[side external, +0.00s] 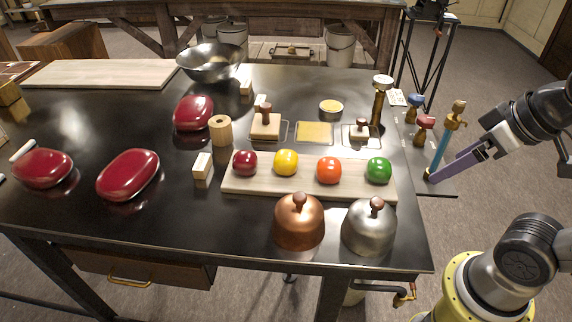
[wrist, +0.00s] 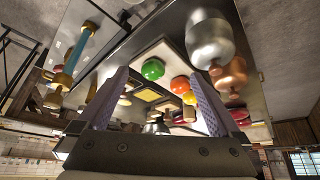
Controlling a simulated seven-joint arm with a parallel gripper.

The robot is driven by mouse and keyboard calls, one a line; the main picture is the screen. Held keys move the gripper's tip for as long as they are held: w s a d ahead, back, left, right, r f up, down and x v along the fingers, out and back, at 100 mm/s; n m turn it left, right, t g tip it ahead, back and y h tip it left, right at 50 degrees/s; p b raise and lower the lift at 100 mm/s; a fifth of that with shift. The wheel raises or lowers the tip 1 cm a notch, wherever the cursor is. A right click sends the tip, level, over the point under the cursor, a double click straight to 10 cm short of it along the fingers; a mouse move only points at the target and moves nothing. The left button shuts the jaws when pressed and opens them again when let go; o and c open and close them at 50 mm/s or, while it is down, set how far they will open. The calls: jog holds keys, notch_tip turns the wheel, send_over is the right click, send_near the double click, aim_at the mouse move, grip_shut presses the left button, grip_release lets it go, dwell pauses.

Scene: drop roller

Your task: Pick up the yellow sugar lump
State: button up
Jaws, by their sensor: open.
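No cube-shaped yellow lump can be made out for certain. A glossy yellow ball (side external: 285,162) sits on the pale board, between a dark red ball (side external: 245,162) and an orange-red ball (side external: 329,170); a green ball (side external: 379,170) is at the right end. A flat yellow square (side external: 314,132) and a round yellow-topped piece (side external: 331,106) lie behind the board. My gripper (wrist: 160,75) is open and empty, its purple fingers apart. In the side view it is at the table's right edge, well right of the balls. The yellow ball (wrist: 189,98) also shows in the wrist view.
A copper dome (side external: 299,221) and a steel dome (side external: 370,227) stand in front of the board; what is under them is hidden. Upright handled tools (side external: 440,139) stand close to my gripper. Red oval lids (side external: 128,174) and a metal bowl (side external: 209,62) are at left.

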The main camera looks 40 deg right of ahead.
jog(key=w+a+r+m+g, duration=0.2)
jog(key=w+a+r+m, duration=0.1)
jog(key=w+r+m, duration=0.75)
jog(key=g, duration=0.4)
send_over(286, 161)
notch_tip(286, 161, down, 9)
jog(key=shift+n, duration=0.35)
notch_tip(286, 161, down, 8)
jog(key=shift+a+r, duration=0.1)
jog(key=shift+r, duration=0.1)
jog(key=shift+f, duration=2.95)
